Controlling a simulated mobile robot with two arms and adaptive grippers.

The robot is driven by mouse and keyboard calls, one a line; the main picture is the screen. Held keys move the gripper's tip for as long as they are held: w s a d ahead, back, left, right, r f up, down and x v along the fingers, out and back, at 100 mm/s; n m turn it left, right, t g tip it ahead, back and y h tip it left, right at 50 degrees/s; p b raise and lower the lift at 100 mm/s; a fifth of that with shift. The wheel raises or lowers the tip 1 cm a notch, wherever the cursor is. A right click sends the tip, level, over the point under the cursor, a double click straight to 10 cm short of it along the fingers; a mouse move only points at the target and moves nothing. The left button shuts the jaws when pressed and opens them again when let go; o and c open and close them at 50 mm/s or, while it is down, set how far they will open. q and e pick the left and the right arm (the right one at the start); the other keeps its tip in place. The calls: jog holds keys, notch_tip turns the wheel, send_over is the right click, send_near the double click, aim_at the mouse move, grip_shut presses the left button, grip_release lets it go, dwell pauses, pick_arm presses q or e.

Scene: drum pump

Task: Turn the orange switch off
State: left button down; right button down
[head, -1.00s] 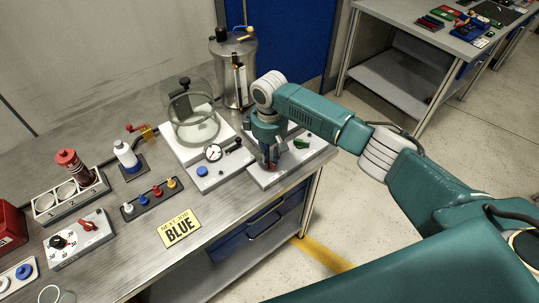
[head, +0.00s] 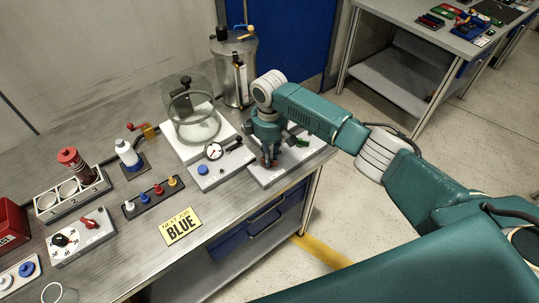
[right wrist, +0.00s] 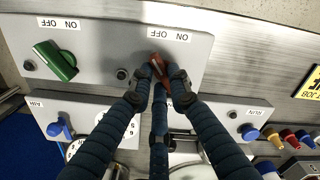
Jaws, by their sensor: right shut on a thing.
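The orange switch (right wrist: 158,64) is a reddish-orange lever on a light grey panel (right wrist: 110,75), under an ON/OFF label. In the right wrist view my right gripper (right wrist: 163,82) is shut on it, with fingers on both sides of the lever. The lever is tilted and its lower part is partly hidden by the fingers. In the head view my right gripper (head: 269,161) points down at the panel (head: 262,181), and the switch is mostly hidden there. My left gripper is not in view.
A green switch (right wrist: 56,61) sits beside it on the same panel. A gauge box (head: 210,182) and a glass dome (head: 193,118) stand to the left. A yellow sign (head: 181,227) lies in front. The panel is near the table's right edge.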

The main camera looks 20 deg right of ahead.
jog(key=c, duration=1.6)
grip_release()
jog(key=shift+c, duration=0.2)
jog(key=shift+r, duration=0.1)
notch_tip(320, 180, up, 12)
